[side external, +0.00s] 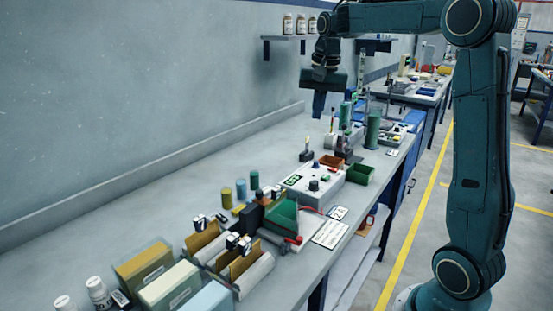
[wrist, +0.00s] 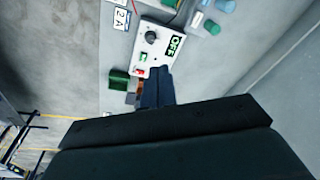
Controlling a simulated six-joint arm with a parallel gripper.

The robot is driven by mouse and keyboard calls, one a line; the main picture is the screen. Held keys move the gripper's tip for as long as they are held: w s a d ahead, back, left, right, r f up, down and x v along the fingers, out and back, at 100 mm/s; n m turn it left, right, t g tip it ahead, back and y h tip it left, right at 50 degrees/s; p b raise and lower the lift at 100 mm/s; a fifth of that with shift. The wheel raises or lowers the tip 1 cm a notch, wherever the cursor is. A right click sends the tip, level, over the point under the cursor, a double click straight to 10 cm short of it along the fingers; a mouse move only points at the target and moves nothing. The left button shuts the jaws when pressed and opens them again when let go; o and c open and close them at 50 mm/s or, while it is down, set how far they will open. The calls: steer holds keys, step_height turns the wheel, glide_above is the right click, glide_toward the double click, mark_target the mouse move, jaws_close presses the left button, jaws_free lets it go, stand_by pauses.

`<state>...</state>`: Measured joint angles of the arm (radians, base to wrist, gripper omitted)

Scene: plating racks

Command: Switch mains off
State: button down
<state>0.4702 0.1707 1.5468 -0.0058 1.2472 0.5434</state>
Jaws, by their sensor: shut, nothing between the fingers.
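A white control box (side external: 322,191) stands on the bench, with a dark knob (side external: 314,185) and a green-lit display (side external: 292,179). In the wrist view the box (wrist: 140,42) shows the knob (wrist: 151,37), the display (wrist: 175,45), whose rotated letters look like OFF, and a small red and green switch (wrist: 141,72) near its end. I cannot tell the switch's position. My gripper (side external: 318,116) points down, high above the bench and apart from the box. In the wrist view its fingers (wrist: 157,70) are together and empty, covering part of the box's edge.
A green bin (side external: 362,174) and a brown bin (side external: 333,162) stand beside the box. Green cylinders (side external: 373,130) stand farther back. Card racks (side external: 205,241) and bottles (side external: 98,292) fill the near bench. The bench along the wall (side external: 150,195) is clear. A shelf (side external: 287,38) hangs behind.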

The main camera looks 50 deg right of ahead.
steer(key=w+d+f+m+g, duration=0.1)
steer(key=w+d+f+m, duration=0.25)
steer(key=d, duration=0.55)
steer(key=m, duration=0.3)
glide_above(330, 168)
step_height(330, 168, down, 5)
steer(key=shift+s+f+g+y, duration=0.1)
steer(key=shift+f+g+y, duration=0.05)
steer(key=shift+g+y, duration=0.25)
steer(key=shift+a+f, duration=0.1)
steer(key=shift+f, duration=0.05)
step_height(330, 168, down, 14)
steer(key=shift+r, duration=0.1)
steer(key=shift+f, duration=0.35)
